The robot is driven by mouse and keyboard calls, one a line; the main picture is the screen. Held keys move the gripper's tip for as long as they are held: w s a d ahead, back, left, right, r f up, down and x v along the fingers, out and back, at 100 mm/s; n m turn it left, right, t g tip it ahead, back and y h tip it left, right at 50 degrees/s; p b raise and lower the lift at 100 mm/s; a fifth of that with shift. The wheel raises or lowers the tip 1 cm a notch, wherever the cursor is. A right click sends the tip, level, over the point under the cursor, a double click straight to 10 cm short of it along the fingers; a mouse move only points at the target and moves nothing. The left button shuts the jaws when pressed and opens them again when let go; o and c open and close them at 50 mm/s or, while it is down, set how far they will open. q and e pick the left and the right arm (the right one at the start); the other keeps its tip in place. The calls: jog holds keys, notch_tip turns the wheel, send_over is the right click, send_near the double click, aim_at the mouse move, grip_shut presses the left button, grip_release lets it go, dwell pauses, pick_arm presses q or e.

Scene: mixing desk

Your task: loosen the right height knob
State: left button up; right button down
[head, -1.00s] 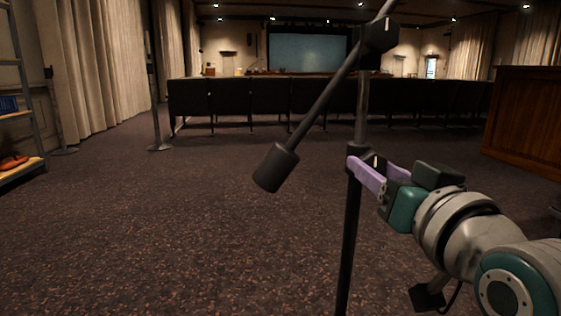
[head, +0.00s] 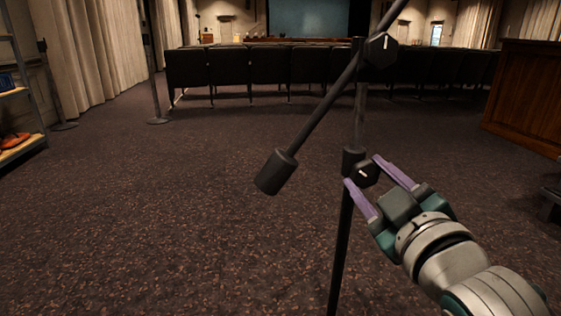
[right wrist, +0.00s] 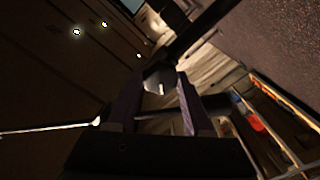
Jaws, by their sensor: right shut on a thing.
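The height knob (head: 368,175) is a dark knob with a white mark, on the collar of a black stand (head: 342,235). My right gripper (head: 361,169) comes in from the lower right, with its purple fingers on either side of the knob, shut on it. In the right wrist view, the knob (right wrist: 160,78) shows between the fingertips, its white mark facing the camera. The white mark looks slanted in the head view. My left gripper is not in view.
Above, a slanted boom with a dark counterweight (head: 276,172) crosses the stand at a second marked knob (head: 381,49). A row of black seats (head: 250,75) stands behind. A wooden cabinet (head: 525,95) is at right, a shelf (head: 20,148) at left. The carpet between is clear.

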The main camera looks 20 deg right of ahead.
jog(key=n, duration=0.3)
jog(key=shift+n, duration=0.3)
jog(key=shift+f+n, duration=0.1)
jog(key=shift+n, duration=1.7)
jog(key=shift+c, duration=1.5)
grip_release()
jog(key=shift+p, duration=0.3)
